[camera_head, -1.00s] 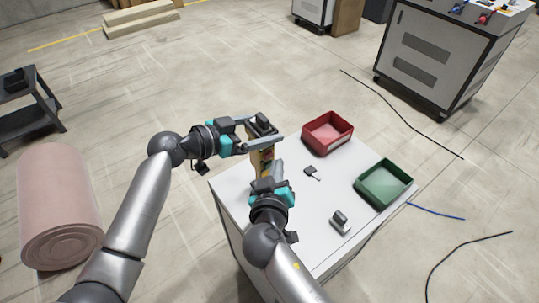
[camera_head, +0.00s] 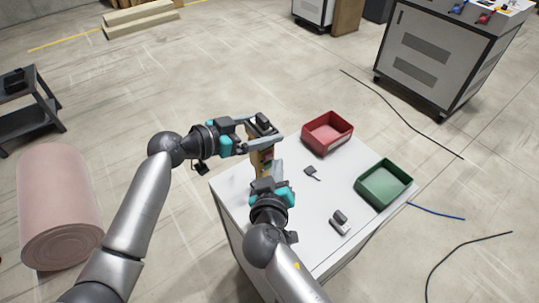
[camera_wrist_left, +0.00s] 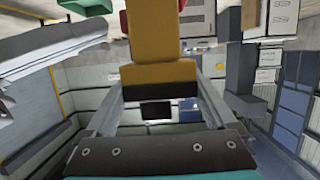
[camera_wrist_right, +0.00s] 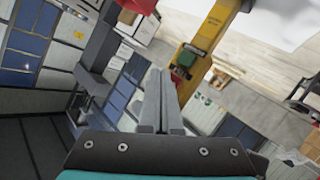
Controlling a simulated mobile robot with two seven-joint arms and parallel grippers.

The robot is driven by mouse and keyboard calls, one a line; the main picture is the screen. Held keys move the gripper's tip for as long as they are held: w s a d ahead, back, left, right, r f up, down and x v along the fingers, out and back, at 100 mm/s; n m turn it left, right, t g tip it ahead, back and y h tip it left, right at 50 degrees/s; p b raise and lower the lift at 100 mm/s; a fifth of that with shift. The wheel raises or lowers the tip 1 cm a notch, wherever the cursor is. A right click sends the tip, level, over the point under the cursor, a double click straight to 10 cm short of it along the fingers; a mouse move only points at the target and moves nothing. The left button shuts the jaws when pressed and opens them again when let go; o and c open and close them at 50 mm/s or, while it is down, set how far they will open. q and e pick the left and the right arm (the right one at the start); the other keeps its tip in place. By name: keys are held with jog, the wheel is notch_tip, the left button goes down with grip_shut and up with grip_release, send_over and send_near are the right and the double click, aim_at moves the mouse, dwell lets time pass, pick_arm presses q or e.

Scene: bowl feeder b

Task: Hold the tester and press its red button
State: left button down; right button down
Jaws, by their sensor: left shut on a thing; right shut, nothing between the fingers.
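The tester is a long yellow body (camera_head: 256,161) with a black top, held upright above the white table. My left gripper (camera_head: 263,141) is shut on it near the top. In the left wrist view the tester's yellow body (camera_wrist_left: 160,45) rises from between the fingers. My right gripper (camera_head: 277,168) is shut and empty, close beside the tester's face. In the right wrist view the tester (camera_wrist_right: 210,30) shows a green part and a small red button (camera_wrist_right: 180,73), just right of my closed fingertips (camera_wrist_right: 160,72). I cannot tell whether they touch.
A red bin (camera_head: 327,133) and a green bin (camera_head: 384,184) stand on the white table (camera_head: 310,200). A small black part (camera_head: 311,171) and a grey block (camera_head: 340,221) lie between them and my right arm. The table's middle is otherwise clear.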

jog(key=shift+w+a, duration=0.1)
jog(key=shift+w, duration=0.1)
dwell(0.6)
jog(key=shift+w+a, duration=0.15)
jog(key=shift+w, duration=0.05)
jog(key=shift+w+a, duration=0.25)
jog(key=shift+w, duration=0.15)
dwell(0.8)
jog(key=shift+s, duration=0.1)
jog(key=shift+s+d, duration=0.5)
jog(key=shift+s, duration=0.15)
jog(key=s+d, duration=0.2)
jog(key=s, duration=0.2)
jog(key=shift+s+d, duration=0.1)
jog(key=shift+d, duration=0.3)
dwell(0.7)
